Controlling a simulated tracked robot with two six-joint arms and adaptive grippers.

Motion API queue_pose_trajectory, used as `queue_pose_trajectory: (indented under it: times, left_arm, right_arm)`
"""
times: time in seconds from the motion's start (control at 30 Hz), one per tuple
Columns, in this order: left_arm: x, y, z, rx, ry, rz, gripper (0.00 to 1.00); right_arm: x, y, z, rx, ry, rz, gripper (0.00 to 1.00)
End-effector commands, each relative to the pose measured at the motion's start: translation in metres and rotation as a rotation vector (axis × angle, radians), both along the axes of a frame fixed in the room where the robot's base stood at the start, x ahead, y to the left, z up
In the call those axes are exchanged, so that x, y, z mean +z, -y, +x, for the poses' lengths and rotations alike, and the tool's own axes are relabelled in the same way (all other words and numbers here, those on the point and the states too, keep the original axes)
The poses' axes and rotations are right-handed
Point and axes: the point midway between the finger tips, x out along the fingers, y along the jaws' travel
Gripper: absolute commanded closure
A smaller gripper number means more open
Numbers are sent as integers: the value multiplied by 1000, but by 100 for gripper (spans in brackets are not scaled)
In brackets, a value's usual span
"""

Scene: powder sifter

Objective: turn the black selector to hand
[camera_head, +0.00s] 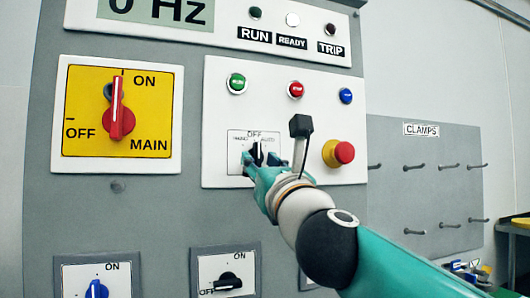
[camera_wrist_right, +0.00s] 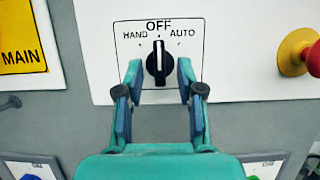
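The black selector (camera_wrist_right: 158,64) is a round knob with a white line on a white panel. Its line points straight up at OFF, with HAND to the left and AUTO to the right. It also shows in the head view (camera_head: 256,154), partly hidden by my right gripper (camera_head: 262,158). In the right wrist view my right gripper (camera_wrist_right: 161,80) is open, with one finger on each side of the selector and a gap to the knob on both sides. My left gripper is not in view.
A yellow panel with the red MAIN switch (camera_head: 119,112) is on the left. A red emergency button (camera_head: 340,153) sits right of the selector, with green, red and blue buttons above. A black knob (camera_head: 228,282) and a blue knob (camera_head: 97,290) are below.

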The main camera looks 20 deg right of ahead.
Motion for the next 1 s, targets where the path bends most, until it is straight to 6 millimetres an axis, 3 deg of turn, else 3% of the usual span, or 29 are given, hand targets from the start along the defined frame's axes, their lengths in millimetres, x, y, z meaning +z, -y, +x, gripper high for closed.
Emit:
queue_pose_trajectory:
  times: [0.4,0.63,0.83,0.87,1.0]
  left_arm:
    - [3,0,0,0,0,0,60]
    - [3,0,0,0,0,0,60]
    - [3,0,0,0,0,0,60]
    - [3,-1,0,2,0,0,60]
    - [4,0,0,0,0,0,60]
  right_arm:
    - [2,-1,7,1,0,1,64]
    - [2,-1,7,1,0,1,100]
    - [3,-1,7,1,1,0,100]
    - [3,13,6,-6,1,0,100]
    - [3,4,7,-4,1,-5,100]
